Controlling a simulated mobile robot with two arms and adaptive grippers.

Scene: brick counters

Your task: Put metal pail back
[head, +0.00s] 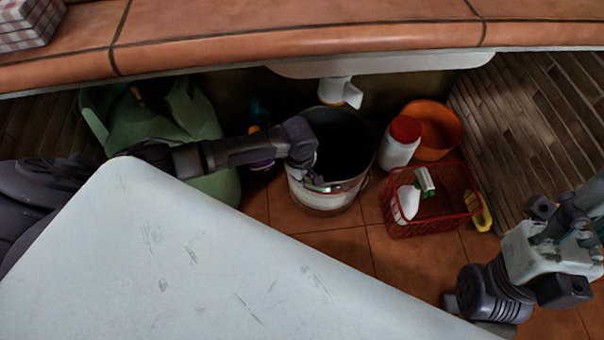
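The metal pail (325,201) stands upright on the tiled floor under the counter, below the sink drain. It is pale and round with a dark inside, and a wire handle shows at its right side.
A red basket (443,226) with a spray bottle (407,203), a red-capped white bottle (398,147) and an orange bucket (447,126) stand right of the pail. A green watering can (150,118) is on the left. A white panel (190,260) fills the foreground. The tiled counter (300,30) overhangs.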

